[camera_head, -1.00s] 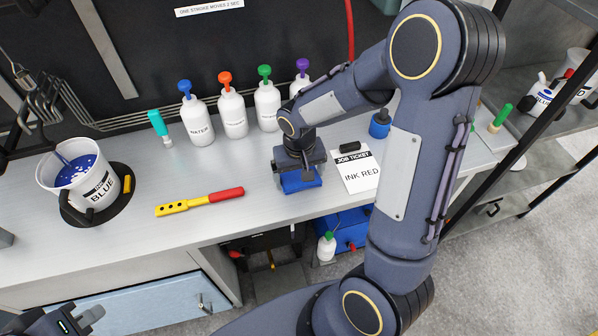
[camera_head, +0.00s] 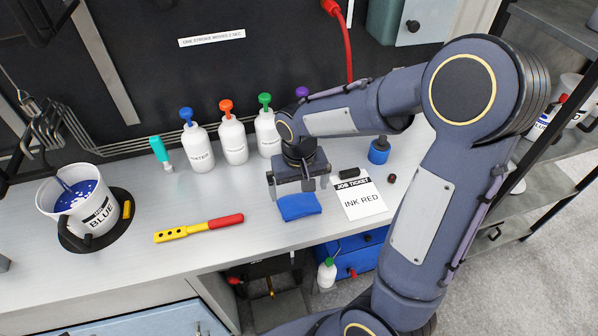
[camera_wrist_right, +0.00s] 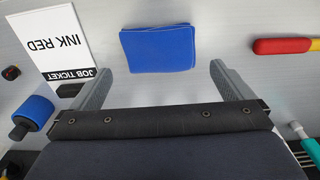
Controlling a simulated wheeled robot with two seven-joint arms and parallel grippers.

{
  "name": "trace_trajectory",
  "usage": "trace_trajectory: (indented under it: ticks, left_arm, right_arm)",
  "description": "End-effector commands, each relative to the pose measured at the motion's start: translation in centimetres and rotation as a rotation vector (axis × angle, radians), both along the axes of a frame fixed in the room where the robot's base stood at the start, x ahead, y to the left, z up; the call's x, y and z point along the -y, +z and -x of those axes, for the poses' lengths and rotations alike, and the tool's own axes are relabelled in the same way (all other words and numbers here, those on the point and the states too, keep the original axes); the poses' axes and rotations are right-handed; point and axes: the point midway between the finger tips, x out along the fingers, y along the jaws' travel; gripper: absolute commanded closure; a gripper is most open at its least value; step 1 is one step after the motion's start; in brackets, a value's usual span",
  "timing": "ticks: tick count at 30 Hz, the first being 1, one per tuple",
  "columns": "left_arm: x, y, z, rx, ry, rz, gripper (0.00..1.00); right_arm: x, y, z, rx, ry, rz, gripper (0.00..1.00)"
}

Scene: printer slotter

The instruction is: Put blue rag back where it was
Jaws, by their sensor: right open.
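The blue rag (camera_head: 299,207), a folded rectangle, lies flat on the grey workbench (camera_head: 135,269) just left of the job ticket. It also shows whole at the top middle of the right wrist view (camera_wrist_right: 158,49). My right gripper (camera_head: 298,187) is open and empty, above and just behind the rag. In the right wrist view its two fingers (camera_wrist_right: 161,72) stand apart on either side of the rag's near edge, with nothing between them. My left gripper is not in view.
The job ticket (camera_head: 361,198) reads INK RED, with a blue-based roller (camera_head: 379,151) behind it. Several pump bottles (camera_head: 233,128) stand along the back. A yellow-and-red tool (camera_head: 199,229) and the BLUE ink bucket (camera_head: 80,205) are to the left. Bare bench lies between tool and rag.

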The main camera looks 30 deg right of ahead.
Motion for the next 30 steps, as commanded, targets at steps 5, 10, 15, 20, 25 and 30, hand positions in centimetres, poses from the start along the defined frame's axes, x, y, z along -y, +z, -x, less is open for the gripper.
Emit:
trace_trajectory:
  ticks: [5, 10, 15, 20, 25, 30]
  left_arm:
    - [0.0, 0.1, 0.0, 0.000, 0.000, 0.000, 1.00]
    - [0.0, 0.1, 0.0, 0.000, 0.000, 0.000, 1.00]
    - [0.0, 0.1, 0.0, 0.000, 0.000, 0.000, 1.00]
    - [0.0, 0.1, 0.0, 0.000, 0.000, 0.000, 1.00]
    - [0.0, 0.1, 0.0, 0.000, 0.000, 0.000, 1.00]
    - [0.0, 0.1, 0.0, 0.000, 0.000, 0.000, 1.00]
  right_arm:
    - [-0.1, 3.7, 0.1, 0.005, 0.000, -0.001, 0.00]
    - [-0.1, 5.5, 0.2, 0.002, 0.001, 0.000, 0.00]
    - [0.0, 7.0, 2.1, 0.035, 0.003, -0.050, 0.00]
    - [-0.4, 9.0, 7.3, 0.149, 0.027, -0.177, 0.00]
    - [-2.0, 9.9, 12.8, 0.307, 0.065, -0.281, 0.00]
    - [-3.4, 9.6, 15.7, 0.422, 0.090, -0.320, 0.00]
